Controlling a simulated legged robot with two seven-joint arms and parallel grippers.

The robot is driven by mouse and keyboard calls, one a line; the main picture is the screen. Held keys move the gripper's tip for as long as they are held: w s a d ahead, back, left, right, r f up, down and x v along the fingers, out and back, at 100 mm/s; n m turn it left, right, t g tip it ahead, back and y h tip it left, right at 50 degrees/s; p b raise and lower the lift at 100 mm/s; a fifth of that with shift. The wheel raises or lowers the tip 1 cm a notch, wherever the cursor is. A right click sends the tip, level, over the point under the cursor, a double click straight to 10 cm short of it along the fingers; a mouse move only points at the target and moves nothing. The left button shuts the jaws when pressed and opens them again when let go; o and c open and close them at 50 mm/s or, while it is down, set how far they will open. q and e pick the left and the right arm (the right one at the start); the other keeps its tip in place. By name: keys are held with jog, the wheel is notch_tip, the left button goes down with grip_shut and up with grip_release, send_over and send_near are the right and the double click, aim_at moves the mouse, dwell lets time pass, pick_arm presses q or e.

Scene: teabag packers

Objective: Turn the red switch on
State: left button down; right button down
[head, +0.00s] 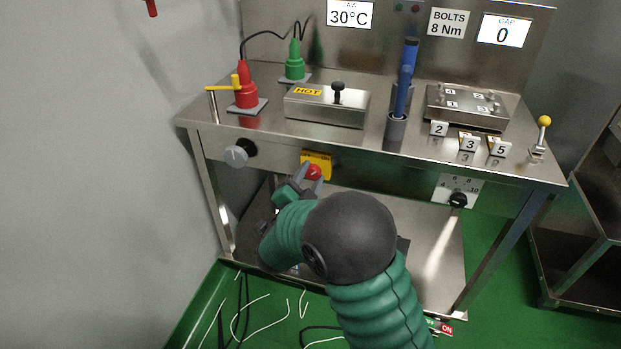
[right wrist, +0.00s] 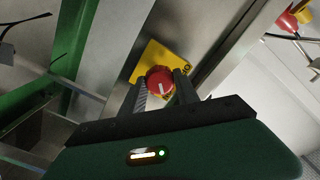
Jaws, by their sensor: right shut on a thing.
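The red switch (head: 313,171) is a round red knob on a yellow plate (head: 318,157) on the front of the steel table, below its top edge. In the right wrist view the red switch (right wrist: 160,82) sits between my two fingers, with a white mark on its face and the yellow plate (right wrist: 150,58) behind it. My right gripper (head: 308,177) is shut on the red switch. The green arm comes up from the bottom of the head view. My left gripper is not in view.
On the table front are a grey knob (head: 238,155) at left and a black dial (head: 458,200) at right. On top stand a red plug (head: 246,88), a green plug (head: 295,65) and a HOT box (head: 325,106). Cables (head: 265,310) lie on the green floor.

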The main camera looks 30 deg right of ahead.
jog(key=shift+a+f, duration=0.1)
jog(key=shift+f, duration=0.25)
jog(key=c, duration=1)
grip_release()
jog(key=shift+o, duration=0.5)
jog(key=shift+r, duration=0.2)
jog(key=shift+s+a, duration=0.2)
jog(key=p+v, duration=0.5)
jog(key=v, duration=1.1)
jog(key=shift+s, duration=0.15)
